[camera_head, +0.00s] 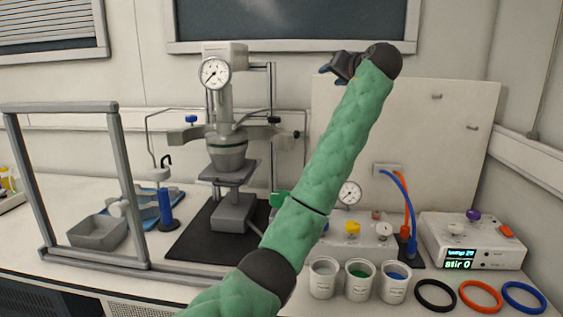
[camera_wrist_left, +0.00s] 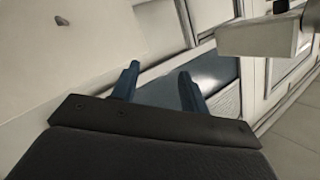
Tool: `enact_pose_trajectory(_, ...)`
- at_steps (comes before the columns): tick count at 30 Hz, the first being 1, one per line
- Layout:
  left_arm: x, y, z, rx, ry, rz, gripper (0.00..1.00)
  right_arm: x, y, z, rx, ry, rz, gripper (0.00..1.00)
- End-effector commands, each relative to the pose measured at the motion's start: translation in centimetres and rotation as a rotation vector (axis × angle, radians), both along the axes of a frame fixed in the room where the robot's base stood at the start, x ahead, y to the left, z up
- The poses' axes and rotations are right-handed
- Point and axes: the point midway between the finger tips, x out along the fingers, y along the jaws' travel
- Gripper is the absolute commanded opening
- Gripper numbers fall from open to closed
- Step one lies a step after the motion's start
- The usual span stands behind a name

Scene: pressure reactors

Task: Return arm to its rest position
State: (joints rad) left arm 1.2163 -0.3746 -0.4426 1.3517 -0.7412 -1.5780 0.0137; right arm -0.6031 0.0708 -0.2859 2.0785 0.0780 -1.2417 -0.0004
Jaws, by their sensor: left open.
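My left arm, in a green padded sleeve (camera_head: 320,185) with dark joints, rises from the bottom middle of the head view to the upper right. Its dark left gripper (camera_head: 338,67) is at the top, pointing left, high above the bench and in front of the wall. In the left wrist view the two blue fingers (camera_wrist_left: 159,70) are apart with nothing between them. My right gripper is in neither view.
A pressure reactor with a gauge (camera_head: 215,73) stands left of my arm. A grey frame (camera_head: 60,108) is farther left. Several cups, including a white one (camera_head: 323,279), coloured rings such as the orange one (camera_head: 480,297), and a control box (camera_head: 470,240) are at right.

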Motion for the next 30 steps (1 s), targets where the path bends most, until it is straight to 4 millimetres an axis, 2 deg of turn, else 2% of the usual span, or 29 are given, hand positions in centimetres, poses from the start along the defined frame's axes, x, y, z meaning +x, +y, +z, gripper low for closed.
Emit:
enact_pose_trajectory(3, -1.7, 1.9, -1.2, -0.106, 0.017, -0.102, 0.45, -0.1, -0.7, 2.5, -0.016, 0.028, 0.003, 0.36)
enact_pose_trajectory(8, -3.8, 4.5, -4.7, -0.225, 0.054, -0.217, 0.45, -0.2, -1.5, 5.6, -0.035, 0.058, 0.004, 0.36)
enact_pose_trajectory(20, -9.3, 10.6, -15.9, -0.414, 0.155, -0.376, 0.45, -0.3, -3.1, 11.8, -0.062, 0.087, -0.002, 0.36)
enact_pose_trajectory(30, -15.3, 15.1, -25.3, -0.517, 0.246, -0.431, 0.45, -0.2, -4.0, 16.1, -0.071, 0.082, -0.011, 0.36)
